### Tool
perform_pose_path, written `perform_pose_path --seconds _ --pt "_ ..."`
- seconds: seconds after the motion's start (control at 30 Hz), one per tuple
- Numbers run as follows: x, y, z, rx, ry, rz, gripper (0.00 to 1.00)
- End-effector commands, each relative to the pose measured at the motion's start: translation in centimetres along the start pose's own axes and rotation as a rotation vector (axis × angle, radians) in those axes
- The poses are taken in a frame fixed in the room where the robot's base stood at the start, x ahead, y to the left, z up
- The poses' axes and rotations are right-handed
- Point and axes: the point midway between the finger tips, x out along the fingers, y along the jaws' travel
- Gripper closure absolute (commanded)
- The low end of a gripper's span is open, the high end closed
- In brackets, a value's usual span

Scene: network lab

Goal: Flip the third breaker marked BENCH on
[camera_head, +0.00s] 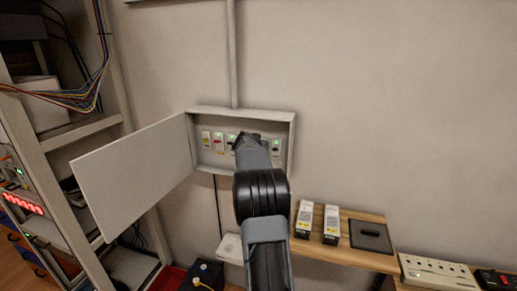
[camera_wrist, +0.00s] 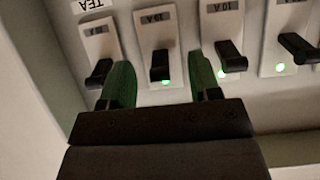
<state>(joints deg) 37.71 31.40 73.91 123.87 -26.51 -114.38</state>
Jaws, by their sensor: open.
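The breaker box (camera_head: 243,111) is open on the wall in the head view, with its door swung left. Breakers show at its left, including one with a red mark (camera_head: 218,142), and another (camera_head: 276,148) shows at its right. My gripper (camera_head: 245,139) reaches into the box and hides the middle breakers. In the wrist view my gripper (camera_wrist: 160,66) is open, its green fingers on either side of one breaker's black lever (camera_wrist: 160,64). Whether they touch it I cannot tell. No BENCH label is legible, so I cannot tell which breaker is BENCH.
Neighbouring levers (camera_wrist: 98,73) and (camera_wrist: 231,56) sit close beside the fingers. The open door (camera_head: 135,175) stands left of my arm. A wooden shelf (camera_head: 345,252) with boxes is below right, and a rack (camera_head: 60,185) stands at the left.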

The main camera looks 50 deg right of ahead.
Motion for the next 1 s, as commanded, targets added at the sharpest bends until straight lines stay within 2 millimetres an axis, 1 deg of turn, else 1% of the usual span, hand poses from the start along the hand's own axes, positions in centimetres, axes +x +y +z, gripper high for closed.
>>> perform_pose_path --seconds 0.2,0.27,0.33,0.43,0.6,0.8,1.0 --pt "-0.2 0.0 0.0 0.0 0.0 0.0 0.43" --pt "-0.5 -0.1 0.0 -0.001 0.0 -0.001 0.43" --pt "-1.4 -0.1 0.0 0.0 0.001 -0.001 0.43" --pt "-3.1 0.0 0.0 0.001 0.001 -0.001 0.43" --pt "-6.8 -0.1 -0.1 -0.001 0.002 -0.002 0.43" --pt "-10.4 -0.1 0.0 0.0 0.002 -0.002 0.43" --pt "-12.8 -0.1 0.0 0.0 0.001 -0.001 0.43"
